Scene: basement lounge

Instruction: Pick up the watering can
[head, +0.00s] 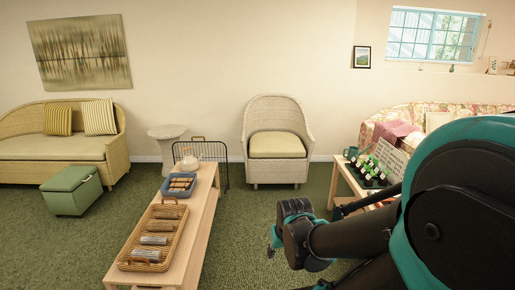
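My gripper (273,241) is in front of the wicker armchair, well to the right of the table and apart from the vessel. It is seen from behind my arm, and its fingers are mostly hidden, so I cannot tell whether it is open.
The long table (194,232) also bears a blue tray (164,190) and a wicker tray (133,246) with cylinders. A black wire rack (221,152) stands behind it. A wicker armchair (276,145) faces me. A second table (340,172) with bottles is right. Carpet between the tables is clear.

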